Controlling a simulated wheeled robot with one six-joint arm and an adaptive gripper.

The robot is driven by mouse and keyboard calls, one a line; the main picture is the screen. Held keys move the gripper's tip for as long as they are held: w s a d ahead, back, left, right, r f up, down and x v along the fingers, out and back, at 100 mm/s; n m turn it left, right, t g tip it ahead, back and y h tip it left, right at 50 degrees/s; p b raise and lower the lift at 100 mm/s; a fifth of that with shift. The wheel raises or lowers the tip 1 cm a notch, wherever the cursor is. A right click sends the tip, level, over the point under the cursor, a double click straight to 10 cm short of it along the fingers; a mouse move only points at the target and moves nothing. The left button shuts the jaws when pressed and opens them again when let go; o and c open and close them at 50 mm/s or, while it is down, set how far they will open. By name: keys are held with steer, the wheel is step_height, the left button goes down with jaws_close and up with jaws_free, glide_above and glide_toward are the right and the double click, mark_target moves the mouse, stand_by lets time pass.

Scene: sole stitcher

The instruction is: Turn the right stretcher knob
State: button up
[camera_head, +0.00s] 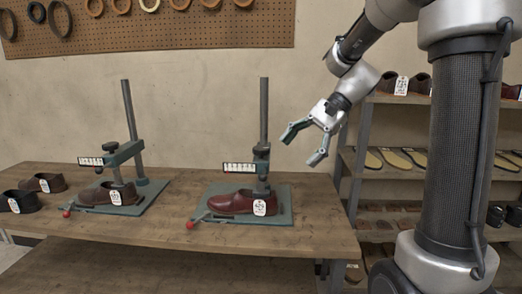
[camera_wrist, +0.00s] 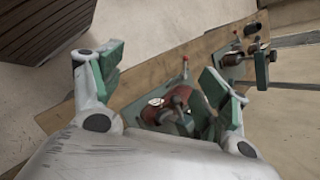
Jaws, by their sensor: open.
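The right stretcher stands on the table with a green base (camera_head: 284,210), a tall dark post (camera_head: 264,110) and a label plate (camera_head: 238,168). A dark knob (camera_head: 262,148) sits at the front of its post, above a dark red shoe (camera_head: 235,202) with a white tag. A lever with a red ball (camera_head: 190,225) sticks out at the front left. My gripper (camera_head: 302,146) is open and empty, up and to the right of the knob, apart from it. In the wrist view the red shoe (camera_wrist: 199,104) lies beyond my open fingers (camera_wrist: 162,72), partly hidden by the right one.
The left stretcher (camera_head: 128,120) holds a brown shoe (camera_head: 103,195). More dark shoes (camera_head: 42,183) lie at the table's (camera_head: 300,230) left end. A shelf (camera_head: 385,172) with shoes and soles stands behind, right. A pegboard (camera_head: 180,28) hangs on the wall.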

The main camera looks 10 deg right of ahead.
steer(key=w+f+m+y, duration=0.4)
steer(key=w+m+y, duration=0.1)
steer(key=w, duration=0.9)
steer(key=m+t+y, duration=0.2)
steer(key=m+y, duration=0.2)
glide_toward(262, 147)
steer(key=a, duration=0.3)
steer(key=shift+w+a+f, duration=0.15)
steer(key=shift+a, duration=1)
steer(key=shift+w+a+f, duration=0.1)
steer(key=shift+w+a, duration=0.05)
steer(key=shift+a, duration=1)
steer(key=shift+w+a+f, duration=0.1)
steer(key=shift+a+f, duration=0.05)
steer(key=shift+a, duration=0.95)
steer(key=c, duration=1)
